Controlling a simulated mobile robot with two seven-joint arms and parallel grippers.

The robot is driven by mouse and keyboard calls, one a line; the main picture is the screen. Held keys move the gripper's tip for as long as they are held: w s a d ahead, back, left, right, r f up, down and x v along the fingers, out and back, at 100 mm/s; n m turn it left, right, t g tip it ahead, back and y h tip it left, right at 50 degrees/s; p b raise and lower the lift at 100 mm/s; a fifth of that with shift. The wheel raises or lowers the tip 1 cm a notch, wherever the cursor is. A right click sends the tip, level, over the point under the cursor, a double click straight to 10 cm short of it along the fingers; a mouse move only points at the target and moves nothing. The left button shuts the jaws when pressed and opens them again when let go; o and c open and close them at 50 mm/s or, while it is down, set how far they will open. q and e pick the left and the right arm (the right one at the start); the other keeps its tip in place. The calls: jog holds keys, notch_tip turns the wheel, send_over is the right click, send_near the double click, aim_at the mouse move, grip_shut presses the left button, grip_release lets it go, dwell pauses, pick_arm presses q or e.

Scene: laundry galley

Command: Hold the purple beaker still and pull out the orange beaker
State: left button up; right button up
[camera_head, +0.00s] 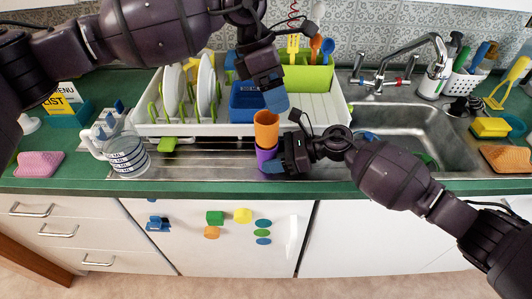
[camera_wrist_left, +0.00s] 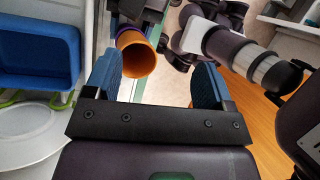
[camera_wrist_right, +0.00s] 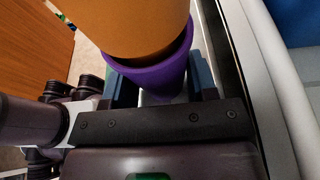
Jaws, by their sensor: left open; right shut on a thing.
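The orange beaker (camera_head: 266,128) stands upright inside the purple beaker (camera_head: 264,156), its upper part sticking out above the purple rim. My right gripper (camera_head: 274,166) is shut on the purple beaker low on its side; the right wrist view shows the purple beaker (camera_wrist_right: 150,78) between the fingers and the orange beaker (camera_wrist_right: 130,25) rising from it. My left gripper (camera_head: 276,100) is open and empty, just above the orange beaker. In the left wrist view the orange beaker (camera_wrist_left: 137,58) lies ahead between the open fingers, its mouth facing the camera, with a strip of purple behind it.
A white dish rack (camera_head: 180,128) with plates and a blue container (camera_head: 247,103) stands behind. A green utensil holder (camera_head: 308,76) is behind my grippers. The front steel drainer is mostly clear.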

aim_at(267, 120)
pick_arm(q)
jog(key=shift+w+a+f+m+t+y, duration=0.1)
jog(key=shift+a+f+m+t+y, duration=0.4)
jog(key=shift+f, duration=1.05)
jog(key=shift+w+d+f+m+t+y, duration=0.15)
jog(key=shift+f+y, duration=0.6)
jog(key=shift+f, duration=0.8)
jog(key=shift+w+a+f+m+t+y, duration=0.1)
jog(key=shift+a+f+m+t+y, duration=0.4)
jog(key=shift+f, duration=1.05)
jog(key=shift+d+n, duration=0.15)
jog(key=shift+n, duration=0.1)
jog(key=shift+c, duration=0.2)
jog(key=c, duration=1)
jog(key=shift+r, duration=0.1)
jog(key=shift+c, duration=0.2)
jog(key=shift+r, duration=0.85)
jog(key=shift+r, duration=2.9)
